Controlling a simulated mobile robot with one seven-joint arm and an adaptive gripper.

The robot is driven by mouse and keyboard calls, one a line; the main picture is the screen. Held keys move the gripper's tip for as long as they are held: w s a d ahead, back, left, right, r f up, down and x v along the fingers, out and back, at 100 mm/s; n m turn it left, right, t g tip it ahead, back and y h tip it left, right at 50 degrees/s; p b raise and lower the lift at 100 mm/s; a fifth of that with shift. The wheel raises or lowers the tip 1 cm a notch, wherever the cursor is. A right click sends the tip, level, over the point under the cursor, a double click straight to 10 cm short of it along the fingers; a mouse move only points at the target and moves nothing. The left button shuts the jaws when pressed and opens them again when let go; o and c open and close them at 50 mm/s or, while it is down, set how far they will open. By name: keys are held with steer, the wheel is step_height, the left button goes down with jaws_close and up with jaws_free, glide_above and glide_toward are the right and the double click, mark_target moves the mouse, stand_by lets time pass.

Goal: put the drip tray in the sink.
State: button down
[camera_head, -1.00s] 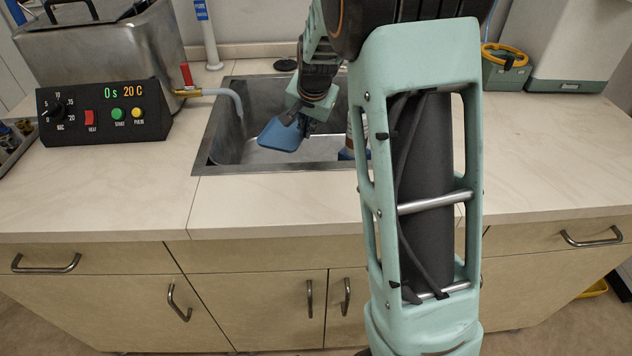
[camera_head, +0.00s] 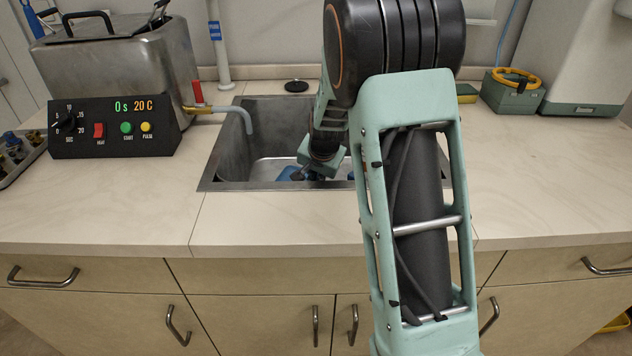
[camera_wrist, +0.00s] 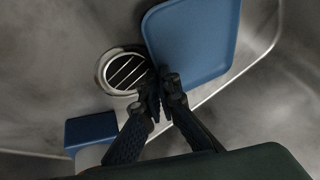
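The blue drip tray (camera_wrist: 195,40) is a flat, rounded plate at the top of the wrist view. In the head view, a small part of the drip tray (camera_head: 289,174) shows low inside the metal sink (camera_head: 213,170). My gripper (camera_wrist: 161,88) has its two dark fingers close together at the tray's lower corner and appears shut on its edge. In the head view, my gripper (camera_head: 303,175) is down inside the sink, mostly hidden by my wrist. I cannot tell whether the tray touches the sink floor.
A round drain (camera_wrist: 125,70) lies left of the tray. A blue-topped object (camera_wrist: 90,131) is at lower left in the wrist view. A bent spout (camera_head: 240,115) reaches over the sink's left side, beside a metal bath (camera_head: 120,55) and control box (camera_head: 115,128). The front counter is clear.

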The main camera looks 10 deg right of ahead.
steer(key=shift+f, duration=0.15)
steer(key=c, duration=2.4)
jaws_free()
steer(key=shift+r, duration=0.3)
steer(key=p+v, duration=0.3)
steer(key=v, duration=0.8)
steer(key=shift+s+r, duration=0.2)
steer(key=shift+r, duration=0.15)
steer(key=shift+r, duration=0.1)
